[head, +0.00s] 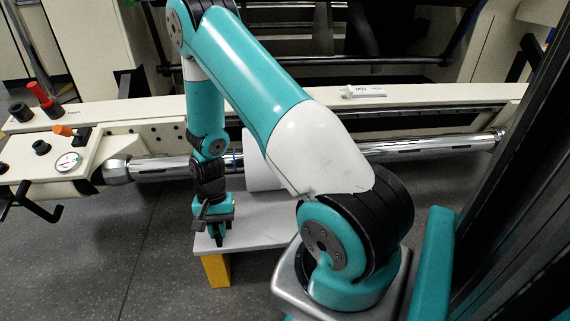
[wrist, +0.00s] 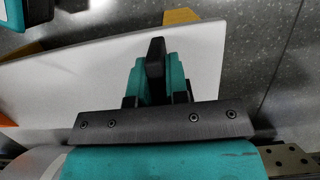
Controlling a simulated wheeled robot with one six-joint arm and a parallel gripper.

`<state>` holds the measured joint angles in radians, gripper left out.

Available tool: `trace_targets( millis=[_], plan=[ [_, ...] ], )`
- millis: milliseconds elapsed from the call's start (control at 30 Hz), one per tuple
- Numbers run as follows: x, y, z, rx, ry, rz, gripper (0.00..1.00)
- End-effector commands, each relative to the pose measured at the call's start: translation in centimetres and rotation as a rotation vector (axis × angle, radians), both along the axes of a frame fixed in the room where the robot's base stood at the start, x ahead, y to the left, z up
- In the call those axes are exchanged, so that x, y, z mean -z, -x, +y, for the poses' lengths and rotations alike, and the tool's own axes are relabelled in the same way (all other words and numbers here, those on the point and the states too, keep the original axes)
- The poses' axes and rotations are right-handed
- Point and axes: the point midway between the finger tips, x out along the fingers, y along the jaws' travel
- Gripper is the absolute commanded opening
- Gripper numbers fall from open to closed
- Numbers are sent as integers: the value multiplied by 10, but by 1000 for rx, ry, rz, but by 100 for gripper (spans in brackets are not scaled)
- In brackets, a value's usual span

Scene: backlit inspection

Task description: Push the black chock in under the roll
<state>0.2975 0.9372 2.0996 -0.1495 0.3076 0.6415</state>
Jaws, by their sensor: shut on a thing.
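My gripper (head: 215,232) points down over the left end of a white board (head: 265,222). In the wrist view, its teal fingers (wrist: 157,78) are shut on the black chock (wrist: 156,52), which sticks out between them. In the head view, the chock (head: 218,240) is a small dark shape at the fingertips, mostly hidden. I cannot tell whether it touches the board. The white roll (head: 262,168) lies behind and to the right of my gripper, partly hidden by my arm. The chock is apart from the roll.
The board stands on yellow supports (head: 216,270). A long metal bar (head: 165,167) runs behind it along the cream machine (head: 100,112). A gauge (head: 68,161) and knobs sit at the left. The board's left part near the front is bare.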

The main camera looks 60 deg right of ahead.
Motion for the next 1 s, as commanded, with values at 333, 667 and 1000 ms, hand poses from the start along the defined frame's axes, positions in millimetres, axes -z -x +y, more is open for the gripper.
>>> trace_targets(
  millis=[333,667,1000],
  plan=[
    [0,0,0,0,0,0,0],
    [-13,0,0,0,0,0,0],
    [-34,0,0,0,0,0,0]
  ],
)
